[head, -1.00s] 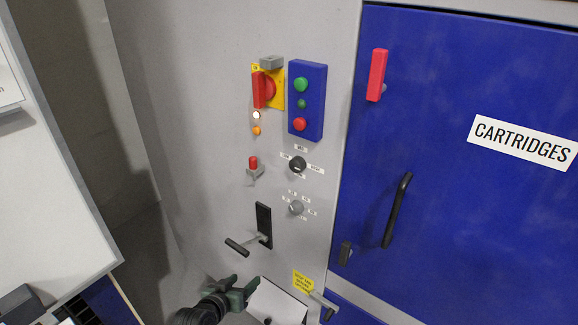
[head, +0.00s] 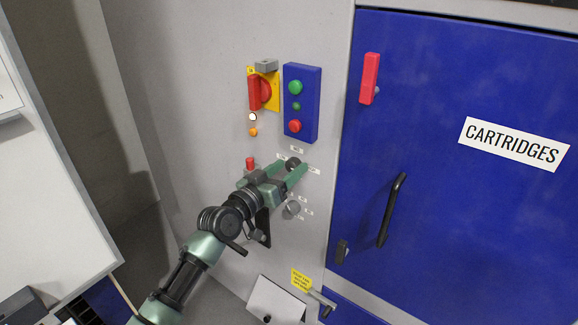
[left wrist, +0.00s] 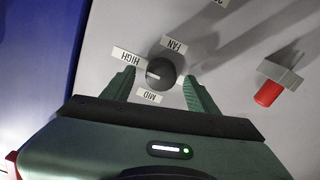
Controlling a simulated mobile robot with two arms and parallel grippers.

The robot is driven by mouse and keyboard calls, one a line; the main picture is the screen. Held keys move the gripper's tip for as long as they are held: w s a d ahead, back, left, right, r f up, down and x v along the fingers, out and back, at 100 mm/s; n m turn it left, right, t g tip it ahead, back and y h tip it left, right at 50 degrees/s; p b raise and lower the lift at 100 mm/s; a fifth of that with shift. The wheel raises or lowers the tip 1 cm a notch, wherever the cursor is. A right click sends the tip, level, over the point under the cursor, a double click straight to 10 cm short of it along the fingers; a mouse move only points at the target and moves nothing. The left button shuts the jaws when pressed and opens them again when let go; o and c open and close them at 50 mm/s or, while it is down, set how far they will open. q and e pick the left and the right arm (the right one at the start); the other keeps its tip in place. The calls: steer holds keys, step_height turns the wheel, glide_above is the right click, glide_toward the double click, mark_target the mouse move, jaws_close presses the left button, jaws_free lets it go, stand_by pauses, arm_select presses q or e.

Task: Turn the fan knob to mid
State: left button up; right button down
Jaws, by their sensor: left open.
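The dark round fan knob (head: 293,163) is on the grey panel, below the blue button box. In the left wrist view the fan knob (left wrist: 166,74) has FAN, HIGH and MID labels around it. Its white mark is on the left side in that view, near the HIGH (left wrist: 127,58) and MID (left wrist: 150,97) labels; its exact setting is hard to tell. My left gripper (head: 289,169) is open, its green fingers on either side of the knob. A gap shows between knob and fingers in the left wrist view. My right gripper is not in view.
A grey knob (head: 292,209) sits just below. A red-tipped toggle (head: 250,163) is to the left, also seen in the left wrist view (left wrist: 268,93). Above are the blue button box (head: 315,105) and red switch (head: 254,93). A blue door (head: 440,220) is at right.

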arm_select(q)
steer(key=shift+w+d, duration=0.15)
steer(key=shift+w, duration=0.15)
jaws_close()
